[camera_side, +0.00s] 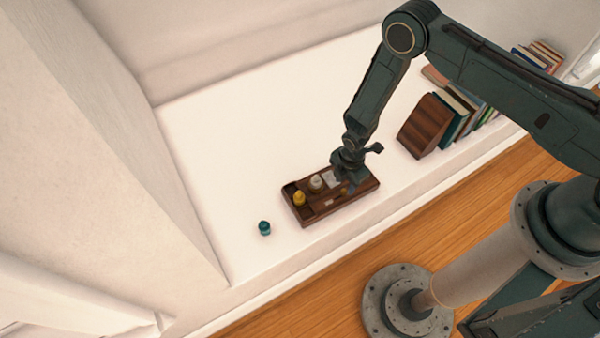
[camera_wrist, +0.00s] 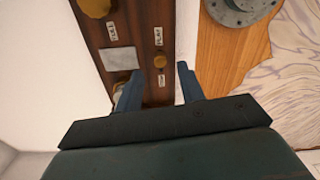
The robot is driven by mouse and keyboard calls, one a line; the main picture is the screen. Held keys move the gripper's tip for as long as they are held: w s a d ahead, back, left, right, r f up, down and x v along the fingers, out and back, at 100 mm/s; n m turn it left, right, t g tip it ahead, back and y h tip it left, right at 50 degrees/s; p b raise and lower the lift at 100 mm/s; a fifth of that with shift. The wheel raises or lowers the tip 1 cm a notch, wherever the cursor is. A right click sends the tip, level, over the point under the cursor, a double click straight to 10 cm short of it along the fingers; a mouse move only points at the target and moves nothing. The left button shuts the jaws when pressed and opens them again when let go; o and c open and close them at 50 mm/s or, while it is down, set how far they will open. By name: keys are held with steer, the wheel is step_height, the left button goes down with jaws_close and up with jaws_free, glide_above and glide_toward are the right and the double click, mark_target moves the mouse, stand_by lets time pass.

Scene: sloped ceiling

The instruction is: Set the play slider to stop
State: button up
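The dark wooden panel (camera_side: 322,213) lies on the white ledge in the side view, with my gripper (camera_side: 350,178) low over its right part. In the wrist view the panel (camera_wrist: 147,10) runs up the picture. A brass slider knob (camera_wrist: 160,61) sits between the PLAY label (camera_wrist: 158,36) and a smaller label (camera_wrist: 161,79), too small to read surely. My gripper (camera_wrist: 158,74) is open, its fingertips on either side of the knob's line.
A yellow knob (camera_side: 299,198) and a whitish knob (camera_side: 316,183) stand on the panel's left part. A grey plate (camera_wrist: 118,59) is beside the slider. A small teal object (camera_side: 264,228) lies left of the panel. Books (camera_side: 455,115) stand at right. The ledge behind is clear.

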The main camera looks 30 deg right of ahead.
mark_target(344, 190)
steer(key=shift+f, duration=1.95)
jaws_close()
